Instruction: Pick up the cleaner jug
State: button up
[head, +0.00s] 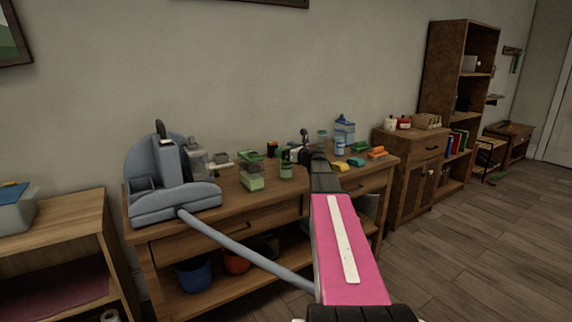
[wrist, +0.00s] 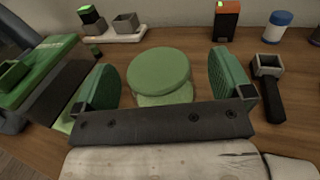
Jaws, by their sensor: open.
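A pale blue jug with a darker blue cap (head: 344,131) stands at the back right of the workbench in the head view; I take it to be the cleaner jug, though no label is readable. My gripper (head: 300,155) is over the middle of the bench, left of that jug and partly hidden by my arm. In the wrist view my gripper (wrist: 165,84) is open, its green-padded fingers apart. A round green-lidded jar (wrist: 158,72) shows between the fingers; contact is not visible. This jar also shows in the head view (head: 286,171).
A green-lidded box (wrist: 40,70) is close left of the fingers, and a black tool (wrist: 267,90) close right. An orange-black box (wrist: 226,20) and a blue-capped jar (wrist: 278,30) stand behind. Coloured blocks (head: 356,162) lie right on the bench. The floor (head: 450,260) at right is clear.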

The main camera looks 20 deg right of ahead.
jog(key=shift+w, duration=0.15)
jog(key=shift+c, duration=0.4)
jog(key=shift+a, duration=0.1)
jog(key=c, duration=1.5)
jog(key=shift+r, duration=0.1)
jog(key=shift+c, duration=0.2)
